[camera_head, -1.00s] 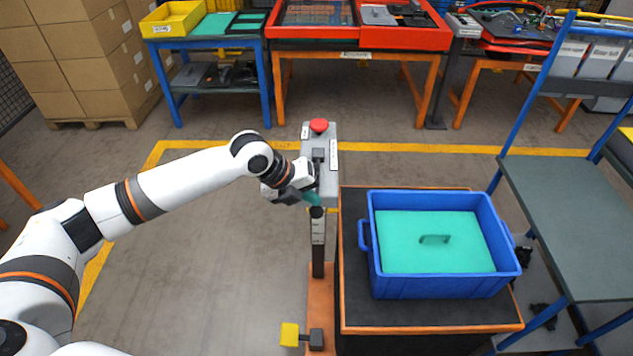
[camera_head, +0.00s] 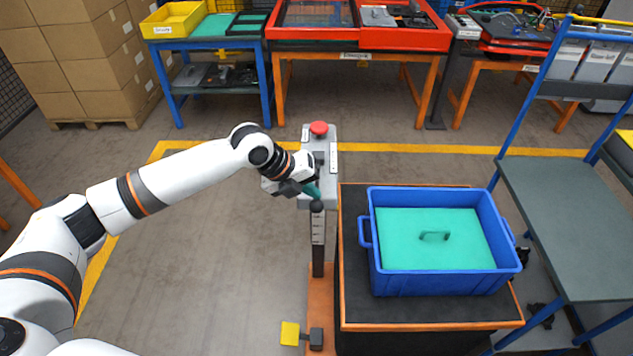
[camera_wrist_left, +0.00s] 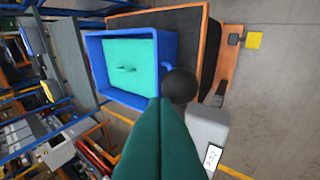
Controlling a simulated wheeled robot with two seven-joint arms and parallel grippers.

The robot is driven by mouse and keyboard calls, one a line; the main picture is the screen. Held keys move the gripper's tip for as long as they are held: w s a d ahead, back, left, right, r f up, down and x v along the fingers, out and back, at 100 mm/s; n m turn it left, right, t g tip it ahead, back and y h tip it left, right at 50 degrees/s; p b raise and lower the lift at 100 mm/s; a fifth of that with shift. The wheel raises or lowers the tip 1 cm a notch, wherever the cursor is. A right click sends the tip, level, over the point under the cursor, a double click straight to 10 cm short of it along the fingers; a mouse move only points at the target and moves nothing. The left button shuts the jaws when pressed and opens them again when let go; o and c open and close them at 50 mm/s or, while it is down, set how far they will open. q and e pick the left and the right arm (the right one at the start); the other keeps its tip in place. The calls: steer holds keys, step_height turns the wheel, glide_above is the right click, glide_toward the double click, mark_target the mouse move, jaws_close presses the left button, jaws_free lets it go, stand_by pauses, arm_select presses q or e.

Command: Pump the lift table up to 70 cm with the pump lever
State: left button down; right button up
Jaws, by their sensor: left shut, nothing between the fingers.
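The lift table (camera_head: 420,314) has a dark top with an orange edge and bears a blue crate (camera_head: 440,284). The pump lever, a dark bar with a round black knob (camera_head: 317,206), stands left of the table in front of a grey post. My left gripper (camera_head: 312,191) is shut with its teal fingertips at the knob, holding nothing. In the left wrist view the shut fingers (camera_wrist_left: 160,115) point at the black knob (camera_wrist_left: 180,87); whether they touch is unclear. The lever's lower part is hidden there. My right gripper is not in view.
The grey post (camera_head: 325,155) carries a red button (camera_head: 319,128). A yellow pedal (camera_head: 290,333) sits low at the lever's base. A shelf rack (camera_head: 577,210) stands close on the right. Free floor lies left of the lever.

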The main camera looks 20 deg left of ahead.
arm_select(q)
steer(key=shift+w+a+r+p, duration=0.1)
steer(key=shift+w+r+p, duration=0.3)
steer(key=shift+r, duration=0.3)
steer(key=shift+w+a+r+p, duration=0.1)
steer(key=shift+w+r+p, duration=0.05)
steer(key=shift+r+p, duration=0.45)
steer(key=shift+w+a+r+p, duration=0.1)
steer(key=shift+w+r+p, duration=0.25)
steer(key=shift+r, duration=0.45)
steer(key=r+p, duration=0.1)
steer(key=w+r+p, duration=0.1)
steer(key=r, duration=0.1)
steer(key=r+p, duration=0.1)
steer(key=shift+w+a+r, duration=0.2)
steer(key=shift+w+r, duration=0.1)
steer(key=shift+r, duration=0.05)
